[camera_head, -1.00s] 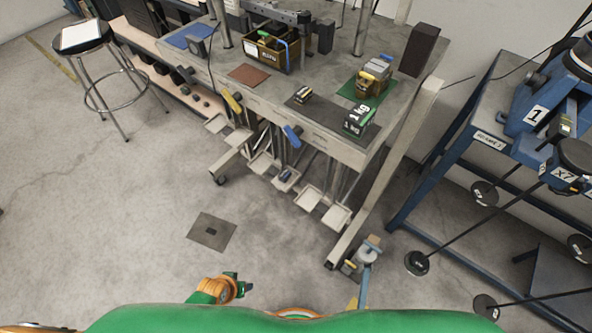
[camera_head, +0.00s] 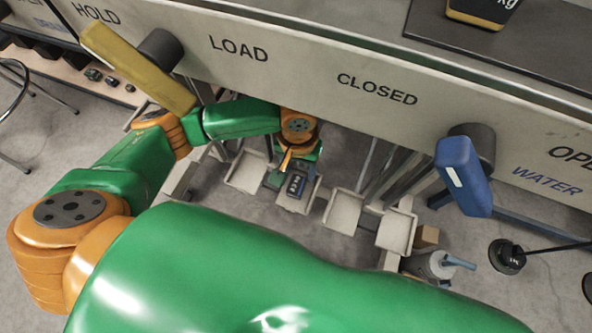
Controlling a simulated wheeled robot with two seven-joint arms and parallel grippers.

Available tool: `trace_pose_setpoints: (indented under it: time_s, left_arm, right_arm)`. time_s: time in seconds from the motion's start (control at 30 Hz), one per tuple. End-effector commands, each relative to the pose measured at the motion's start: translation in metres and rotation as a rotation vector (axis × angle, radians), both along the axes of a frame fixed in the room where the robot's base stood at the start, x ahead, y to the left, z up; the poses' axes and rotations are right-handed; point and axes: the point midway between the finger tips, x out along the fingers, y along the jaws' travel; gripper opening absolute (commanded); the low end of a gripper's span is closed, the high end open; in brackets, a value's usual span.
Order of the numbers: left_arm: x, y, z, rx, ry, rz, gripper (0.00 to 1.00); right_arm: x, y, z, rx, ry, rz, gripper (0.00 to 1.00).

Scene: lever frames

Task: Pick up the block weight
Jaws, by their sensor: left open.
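A small dark block weight (camera_head: 294,186) with pale marking on its face sits in one of the small pale trays (camera_head: 311,198) below the front panel. My left arm comes in from the left and reaches under the panel. My left gripper (camera_head: 288,168) points down just above the block and is open. Its fingers are small and partly hidden, so I cannot tell whether they touch the block. My right gripper is not in view.
A yellow lever (camera_head: 138,68) and a blue lever (camera_head: 463,177) stick out from the labelled panel (camera_head: 315,75). More trays (camera_head: 342,211) hang beside the block. A black and yellow weight (camera_head: 483,10) stands on the bench top. A stool (camera_head: 12,95) is at far left.

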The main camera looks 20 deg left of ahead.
Motion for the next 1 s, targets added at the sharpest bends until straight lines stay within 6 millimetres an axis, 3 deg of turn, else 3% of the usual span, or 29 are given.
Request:
trace_pose_setpoints:
  time_s: [0.17,0.47,0.73,0.93,0.97,1.0]
  left_arm:
    - [-0.004,0.003,-0.016,0.020,0.007,-0.002,0.61]
    - [-0.011,0.002,-0.070,0.018,0.005,-0.002,0.61]
    - [-0.011,0.002,-0.072,0.017,0.003,-0.003,0.61]
    - [-0.011,0.002,-0.072,0.017,0.003,-0.003,0.07]
    - [-0.011,0.002,-0.072,0.017,0.003,-0.003,0.00]
    - [-0.011,0.002,-0.072,0.017,0.003,-0.003,0.00]
  right_arm:
    - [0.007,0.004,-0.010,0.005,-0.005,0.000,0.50]
    - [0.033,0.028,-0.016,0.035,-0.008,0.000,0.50]
    - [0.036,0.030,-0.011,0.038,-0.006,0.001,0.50]
    - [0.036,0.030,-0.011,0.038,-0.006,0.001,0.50]
    - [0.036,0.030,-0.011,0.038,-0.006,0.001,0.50]
    - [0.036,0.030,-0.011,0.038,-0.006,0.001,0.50]
